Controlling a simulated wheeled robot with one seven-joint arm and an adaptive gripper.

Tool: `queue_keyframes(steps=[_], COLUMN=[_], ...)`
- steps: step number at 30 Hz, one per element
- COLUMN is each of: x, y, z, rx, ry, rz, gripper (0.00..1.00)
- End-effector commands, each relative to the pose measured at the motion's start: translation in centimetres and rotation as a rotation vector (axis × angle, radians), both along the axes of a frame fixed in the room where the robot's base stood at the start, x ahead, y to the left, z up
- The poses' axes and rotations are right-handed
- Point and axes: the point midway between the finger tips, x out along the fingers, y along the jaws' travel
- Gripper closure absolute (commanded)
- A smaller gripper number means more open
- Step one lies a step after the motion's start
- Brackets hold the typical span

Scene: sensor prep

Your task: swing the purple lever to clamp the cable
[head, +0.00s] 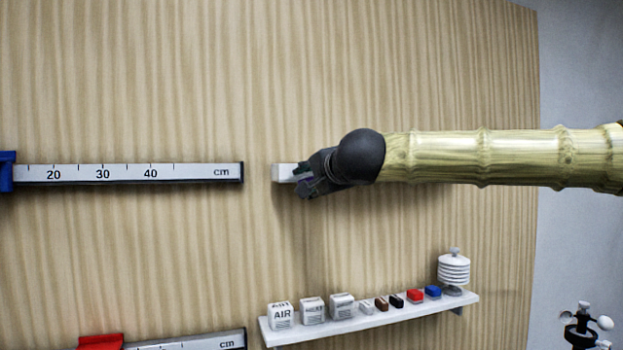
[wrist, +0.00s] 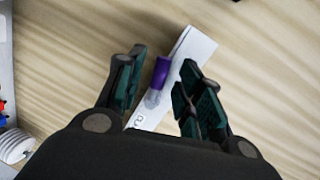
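The purple lever (wrist: 161,73) is a short cylinder and lies between the two fingers of my gripper (wrist: 160,84) in the wrist view. The fingers stand apart with gaps beside the lever, so my gripper is open around it. The lever sits over a white block (wrist: 195,48) fixed to the wood panel. A clear or grey piece (wrist: 150,99) shows at the lever's lower end. In the head view my gripper (head: 300,180) covers most of the white block (head: 284,172), and the lever is mostly hidden. I cannot make out the cable.
A white ruler rail (head: 195,172) with a blue slider (head: 7,172) is left of the block. Below, a white shelf (head: 385,318) holds several small boxes and a white louvred sensor (head: 453,269). Another rail with a red slider (head: 100,342) is lower left. The panel above is clear.

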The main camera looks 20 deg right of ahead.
Motion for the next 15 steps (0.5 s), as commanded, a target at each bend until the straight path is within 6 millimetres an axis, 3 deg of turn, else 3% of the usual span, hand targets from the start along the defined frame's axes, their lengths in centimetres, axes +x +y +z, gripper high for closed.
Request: queue_keyframes(steps=[10, 11, 15], x=[0.29, 0.28, 0.27], y=[-0.02, -0.02, -0.04], z=[-0.10, -0.09, -0.09], rx=[0.000, 0.000, 0.000], ry=[0.000, 0.000, 0.000], rz=[0.000, 0.000, -0.001], gripper=[0.64, 0.66, 0.91])
